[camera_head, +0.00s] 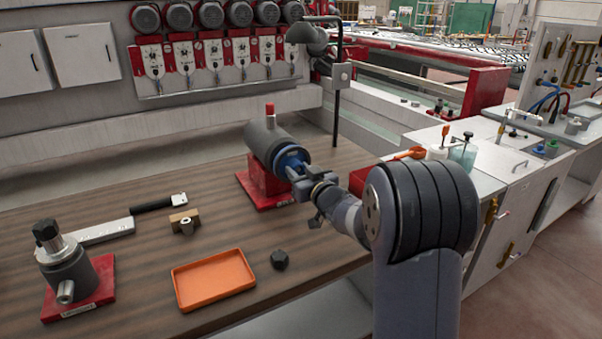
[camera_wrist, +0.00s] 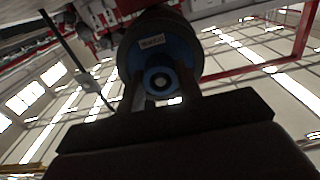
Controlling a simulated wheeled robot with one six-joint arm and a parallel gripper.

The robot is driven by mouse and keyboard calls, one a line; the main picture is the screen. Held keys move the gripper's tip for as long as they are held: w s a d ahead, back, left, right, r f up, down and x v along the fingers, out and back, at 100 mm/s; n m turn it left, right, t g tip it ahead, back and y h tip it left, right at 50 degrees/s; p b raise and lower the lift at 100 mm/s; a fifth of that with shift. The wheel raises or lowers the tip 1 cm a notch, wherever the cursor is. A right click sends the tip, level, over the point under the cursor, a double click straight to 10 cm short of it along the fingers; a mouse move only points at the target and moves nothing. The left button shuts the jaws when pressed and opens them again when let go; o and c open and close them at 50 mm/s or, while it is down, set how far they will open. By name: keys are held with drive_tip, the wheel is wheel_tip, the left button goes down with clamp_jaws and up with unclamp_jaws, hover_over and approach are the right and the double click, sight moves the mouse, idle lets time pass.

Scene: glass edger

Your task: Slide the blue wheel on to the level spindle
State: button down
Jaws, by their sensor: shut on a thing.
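The blue wheel (camera_head: 291,160) is at the front end of a dark grey spindle housing (camera_head: 262,138) on a red base (camera_head: 262,188). My gripper (camera_head: 302,178) is shut on the wheel's hub, reaching in from the right. In the wrist view the wheel (camera_wrist: 151,48) faces me with a label near its top, and its round hub (camera_wrist: 160,80) sits between my two fingers. A pale round spot shows in the hub's middle. The wheel hides the spindle, and I cannot tell whether the wheel touches the housing. A second grey housing (camera_head: 68,268) with a bare stub stands front left.
An orange tray (camera_head: 213,279), a black nut-like piece (camera_head: 279,259), a small tan block (camera_head: 184,221) and a black-handled steel tool (camera_head: 105,231) lie on the wooden bench. A black post (camera_head: 337,110) stands behind the housing. Bare bench lies left of the wheel.

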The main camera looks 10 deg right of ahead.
drive_tip(key=shift+x, duration=1)
drive_tip(key=c, duration=0.9)
unclamp_jaws()
drive_tip(key=shift+s, duration=0.1)
drive_tip(key=b+v, duration=0.1)
drive_tip(key=v, duration=0.9)
drive_tip(key=shift+s, duration=0.3)
drive_tip(key=shift+d+r, duration=0.1)
drive_tip(key=p+x, duration=0.1)
drive_tip(key=x, duration=0.9)
drive_tip(key=shift+w, duration=0.35)
drive_tip(key=shift+s, duration=0.4)
